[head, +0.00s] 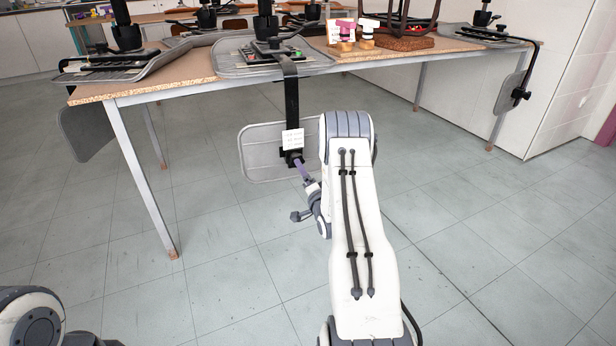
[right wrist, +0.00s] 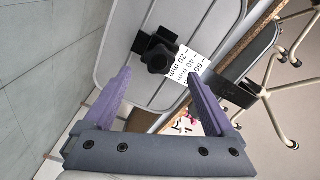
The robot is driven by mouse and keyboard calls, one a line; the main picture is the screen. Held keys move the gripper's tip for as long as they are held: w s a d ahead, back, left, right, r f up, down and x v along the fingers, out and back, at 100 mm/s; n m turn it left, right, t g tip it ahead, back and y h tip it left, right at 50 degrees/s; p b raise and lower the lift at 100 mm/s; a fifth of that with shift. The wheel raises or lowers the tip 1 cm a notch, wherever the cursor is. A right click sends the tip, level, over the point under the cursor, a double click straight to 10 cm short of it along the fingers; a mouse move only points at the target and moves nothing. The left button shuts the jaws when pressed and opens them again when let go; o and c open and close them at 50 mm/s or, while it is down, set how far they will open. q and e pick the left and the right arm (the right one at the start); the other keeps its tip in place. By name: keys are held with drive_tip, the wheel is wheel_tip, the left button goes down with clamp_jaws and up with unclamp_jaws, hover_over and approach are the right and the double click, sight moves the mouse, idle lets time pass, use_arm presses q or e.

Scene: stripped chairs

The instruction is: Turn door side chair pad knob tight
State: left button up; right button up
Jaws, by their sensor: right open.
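A grey chair pad (head: 255,150) hangs from the middle chair on a black bar (head: 291,105) below the table edge. In the right wrist view the black knob (right wrist: 158,57) sits on the bar against the pad (right wrist: 117,85), beside a white millimetre scale (right wrist: 190,62). My right gripper (head: 302,170) is close to the bar's lower end. Its purple fingers (right wrist: 160,75) are open and empty, with the knob ahead between the tips, apart from them. The knob's tightness cannot be told. My left gripper is out of view.
The table (head: 180,80) carries several upturned chairs. Other pads hang at the left (head: 85,130) and right (head: 509,92). Pink and white items (head: 345,32) stand on top. A table leg (head: 145,185) is left of my right arm; the floor in front is clear.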

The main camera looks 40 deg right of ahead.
drive_tip(key=v, duration=0.4)
drive_tip(key=shift+s+p, duration=0.1)
drive_tip(key=shift+p, duration=0.25)
drive_tip(key=shift+a, duration=0.1)
